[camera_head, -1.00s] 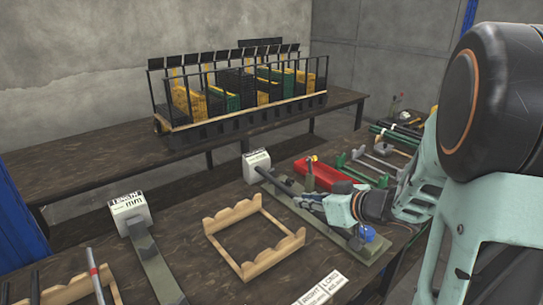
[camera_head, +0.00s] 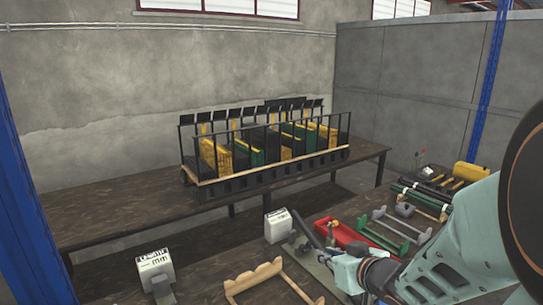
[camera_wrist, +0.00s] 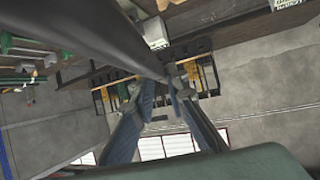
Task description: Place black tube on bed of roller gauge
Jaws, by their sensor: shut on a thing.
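My gripper (camera_head: 338,259) is at the lower right of the head view, shut on a black tube (camera_head: 308,230) near its lower end. The tube slants up and left from the fingers, over or beside the gauge with a white readout box (camera_head: 277,226). That gauge's bed is mostly hidden by the tube, my arm and the frame edge, so I cannot tell whether the tube touches it. In the wrist view the tube (camera_wrist: 95,38) runs from the upper left to the fingertips (camera_wrist: 171,88).
A second gauge with a white display (camera_head: 155,268) is at the lower left. A wooden cradle (camera_head: 262,276) lies between the gauges. A red case (camera_head: 340,236) and green-ended rack (camera_head: 385,236) lie right of the tube. A crate rack (camera_head: 265,160) stands on the back table.

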